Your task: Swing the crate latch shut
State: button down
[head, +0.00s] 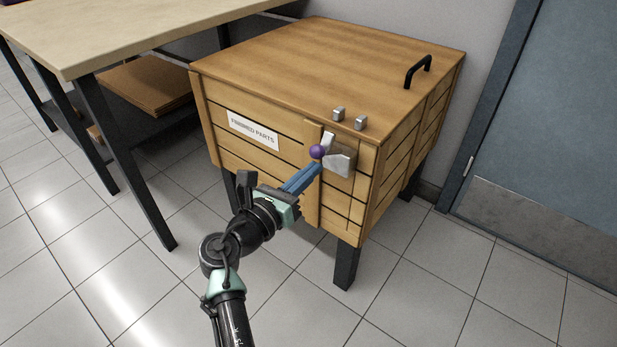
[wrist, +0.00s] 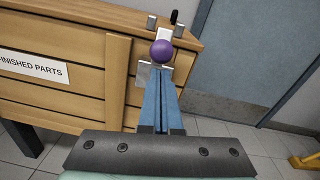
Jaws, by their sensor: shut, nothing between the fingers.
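The wooden crate (head: 270,165) stands on dark legs with its lid down. Its latch is on the front face near the right corner: a metal plate (head: 340,164), a short pale metal arm (head: 328,140) and a purple ball knob (head: 317,151). The knob also shows in the wrist view (wrist: 161,52), just beyond my fingertips. Two small metal lugs (head: 338,113) sit on the lid's front edge above the latch. My gripper (head: 319,167) is shut and empty, its blue fingers pointing at the latch just below the knob. I cannot tell whether they touch it. The fingers hide part of the plate.
A black handle (head: 418,71) stands on the lid. A white label (head: 254,130) is on the crate's front. A workbench (head: 130,28) stands on the left, a blue door (head: 560,130) on the right. The tiled floor (head: 440,290) in front is clear.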

jog(key=shift+r+p, duration=0.2)
jog(key=shift+p, duration=0.25)
jog(key=shift+r+g+p, duration=0.15)
jog(key=shift+g+p, duration=0.15)
jog(key=shift+p, duration=0.5)
